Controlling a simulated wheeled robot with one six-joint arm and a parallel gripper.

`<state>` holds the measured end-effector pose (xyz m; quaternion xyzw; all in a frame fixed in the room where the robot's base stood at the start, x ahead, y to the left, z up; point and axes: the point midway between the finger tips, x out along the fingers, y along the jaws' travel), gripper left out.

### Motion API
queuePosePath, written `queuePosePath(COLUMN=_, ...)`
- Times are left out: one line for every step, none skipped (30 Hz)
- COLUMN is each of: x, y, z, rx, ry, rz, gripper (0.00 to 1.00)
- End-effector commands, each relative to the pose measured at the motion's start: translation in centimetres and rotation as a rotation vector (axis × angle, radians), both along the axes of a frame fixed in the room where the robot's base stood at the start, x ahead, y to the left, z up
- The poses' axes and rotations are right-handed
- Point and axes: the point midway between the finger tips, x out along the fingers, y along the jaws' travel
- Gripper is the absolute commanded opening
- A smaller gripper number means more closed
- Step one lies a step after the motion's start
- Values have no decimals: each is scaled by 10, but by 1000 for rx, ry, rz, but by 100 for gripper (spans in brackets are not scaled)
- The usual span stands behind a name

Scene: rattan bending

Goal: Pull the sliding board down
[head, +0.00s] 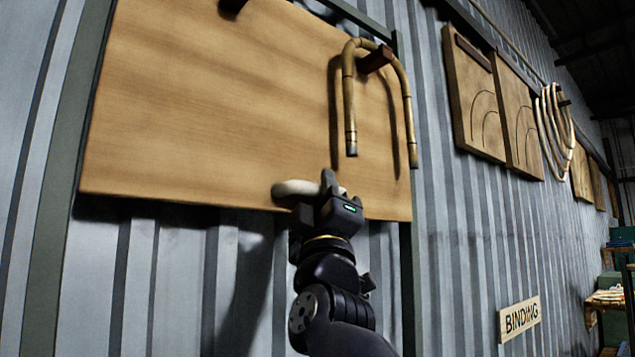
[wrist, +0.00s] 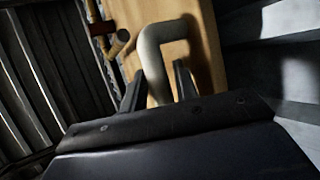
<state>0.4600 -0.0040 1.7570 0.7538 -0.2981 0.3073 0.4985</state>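The sliding board (head: 215,110) is a large flat light-brown wooden panel, upright in a dark frame on the wall in the head view. Its edge shows in the wrist view (wrist: 203,40). A pale, bent handle (head: 292,188) sits at the board's lower edge. My gripper (head: 328,182) is at this handle, in front of the board's bottom edge. In the wrist view the handle (wrist: 158,80) runs between my two fingers (wrist: 158,85), one on each side. Whether both fingers press on it I cannot tell.
A bent rattan piece (head: 350,105) hangs from a peg (head: 375,58) on the board, above my gripper. Smaller boards (head: 472,100) and pale hoops (head: 556,130) hang farther right. A BINDING sign (head: 520,318) is at lower right. The corrugated wall (head: 180,285) below the board is clear.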

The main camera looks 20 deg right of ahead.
Motion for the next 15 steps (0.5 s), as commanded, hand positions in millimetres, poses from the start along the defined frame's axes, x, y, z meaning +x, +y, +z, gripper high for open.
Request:
queuePosePath(x=2, y=0, z=2, rx=0, ry=0, rz=0, gripper=29)
queuePosePath(x=2, y=-1, z=2, rx=0, ry=0, rz=0, gripper=29)
queuePosePath(x=2, y=-1, z=2, rx=0, ry=0, rz=0, gripper=29)
queuePosePath(x=2, y=-1, z=2, rx=0, ry=0, rz=0, gripper=29)
queuePosePath(x=2, y=-1, z=2, rx=0, ry=0, rz=0, gripper=29)
queuePosePath(x=2, y=0, z=2, rx=0, ry=0, rz=0, gripper=29)
queuePosePath(x=2, y=0, z=2, rx=1, ry=0, rz=1, gripper=29)
queuePosePath(x=2, y=0, z=2, rx=1, ry=0, rz=1, gripper=29)
queuePosePath(x=2, y=0, z=2, rx=1, ry=0, rz=1, gripper=29)
queuePosePath(x=2, y=0, z=2, rx=1, ry=0, rz=1, gripper=26)
queuePosePath(x=2, y=0, z=2, rx=1, ry=0, rz=1, gripper=24)
queuePosePath(x=2, y=0, z=2, rx=1, ry=0, rz=1, gripper=21)
queuePosePath(x=2, y=0, z=2, rx=1, ry=0, rz=1, gripper=18)
queuePosePath(x=2, y=0, z=2, rx=1, ry=0, rz=1, gripper=16)
queuePosePath(x=2, y=0, z=2, rx=1, ry=0, rz=1, gripper=12)
